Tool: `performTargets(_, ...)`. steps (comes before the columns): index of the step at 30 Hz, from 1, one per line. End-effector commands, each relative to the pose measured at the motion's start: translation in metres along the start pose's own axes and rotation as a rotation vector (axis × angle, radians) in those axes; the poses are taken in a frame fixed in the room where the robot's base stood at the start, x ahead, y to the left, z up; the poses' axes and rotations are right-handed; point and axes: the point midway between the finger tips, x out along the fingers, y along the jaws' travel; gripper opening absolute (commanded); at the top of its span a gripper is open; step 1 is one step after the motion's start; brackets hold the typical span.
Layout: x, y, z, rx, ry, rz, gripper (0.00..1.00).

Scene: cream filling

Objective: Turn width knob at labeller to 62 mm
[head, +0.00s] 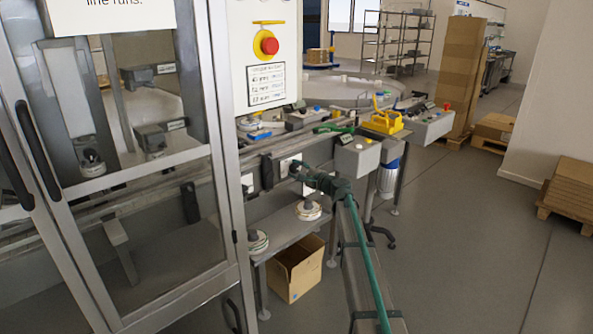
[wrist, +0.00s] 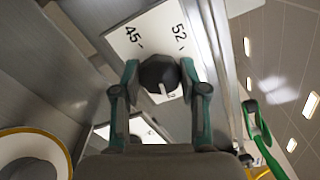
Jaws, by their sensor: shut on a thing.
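The width knob (wrist: 156,72) is a dark, rounded knob with a white pointer line, seen in the wrist view. It sits on a white dial plate (wrist: 135,28) printed with 45 and 52. The pointer aims toward the lower part of the picture, away from both of those numbers; another mark beside it is mostly hidden, so I cannot read the setting. My green gripper (wrist: 159,75) is shut on the knob, one finger on each side. In the head view my gripper (head: 297,170) reaches the rail side of the labeller, and its fingers hide the knob.
A red emergency stop (head: 268,43) on a white panel is above and left of my gripper. A glazed cabinet door (head: 150,180) stands at the left. A grey box (head: 357,157) is close on the right. Below are a shelf with round reels and a cardboard box (head: 296,270).

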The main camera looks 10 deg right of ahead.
Motion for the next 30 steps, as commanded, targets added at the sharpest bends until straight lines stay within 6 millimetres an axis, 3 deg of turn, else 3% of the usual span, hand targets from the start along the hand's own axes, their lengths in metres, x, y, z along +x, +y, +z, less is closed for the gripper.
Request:
performTargets(4, -0.001, 0.001, 0.0, -0.002, 0.0, 0.001, 0.08)
performTargets(5, -0.001, 0.001, 0.0, -0.002, 0.0, 0.001, 0.44)
performTargets(9, -0.001, 0.001, 0.0, -0.002, 0.0, 0.001, 0.67)
performTargets(20, -0.003, 0.0, 0.0, -0.002, 0.0, 0.0, 0.67)
performTargets(26, -0.025, 0.001, 0.001, -0.002, 0.002, 0.0, 0.67)
performTargets(30, -0.052, 0.001, 0.002, -0.002, 0.002, 0.0, 0.67)
